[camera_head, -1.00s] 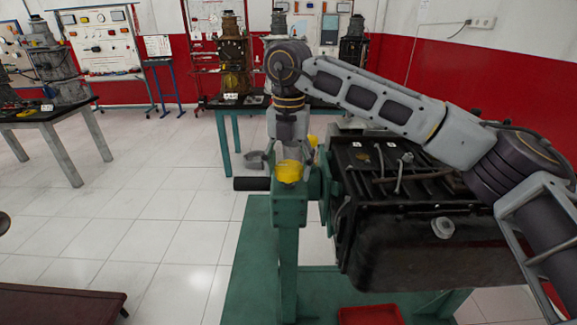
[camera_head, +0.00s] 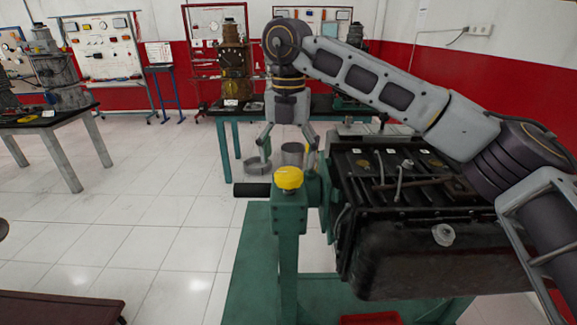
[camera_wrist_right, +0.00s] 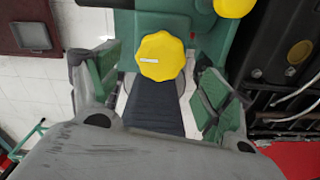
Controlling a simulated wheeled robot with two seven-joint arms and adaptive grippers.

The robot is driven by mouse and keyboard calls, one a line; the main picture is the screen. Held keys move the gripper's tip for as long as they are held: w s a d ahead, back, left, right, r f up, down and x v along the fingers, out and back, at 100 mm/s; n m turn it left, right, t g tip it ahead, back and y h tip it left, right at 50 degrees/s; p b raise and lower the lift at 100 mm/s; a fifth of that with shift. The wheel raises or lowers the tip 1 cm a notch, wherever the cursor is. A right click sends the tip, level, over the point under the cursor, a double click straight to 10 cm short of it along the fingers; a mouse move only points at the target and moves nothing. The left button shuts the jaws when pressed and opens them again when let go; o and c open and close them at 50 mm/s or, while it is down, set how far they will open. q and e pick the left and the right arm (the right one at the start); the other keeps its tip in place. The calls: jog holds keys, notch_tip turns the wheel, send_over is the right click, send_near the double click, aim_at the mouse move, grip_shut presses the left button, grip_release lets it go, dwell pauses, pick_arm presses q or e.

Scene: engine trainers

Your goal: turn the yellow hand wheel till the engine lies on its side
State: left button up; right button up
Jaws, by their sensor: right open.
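The yellow hand wheel (camera_head: 288,178) sits on top of the green post of the engine stand. The dark engine (camera_head: 430,255) hangs on the stand just right of it, with its flat face carrying rods and small fittings turned up. My right gripper (camera_head: 288,158) is open, above and behind the wheel, its fingers apart and holding nothing. In the right wrist view the wheel (camera_wrist_right: 162,56) shows between the two open fingers, with no visible contact. My left gripper is not in view.
A black handle (camera_head: 252,190) sticks out left of the post. A red tray (camera_head: 370,319) lies low under the engine. A dark-topped table (camera_head: 225,104) with other engines stands behind, and another (camera_head: 50,115) at left.

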aim_at(288, 172)
notch_tip(288, 172, up, 7)
dwell(0.4)
dwell(0.4)
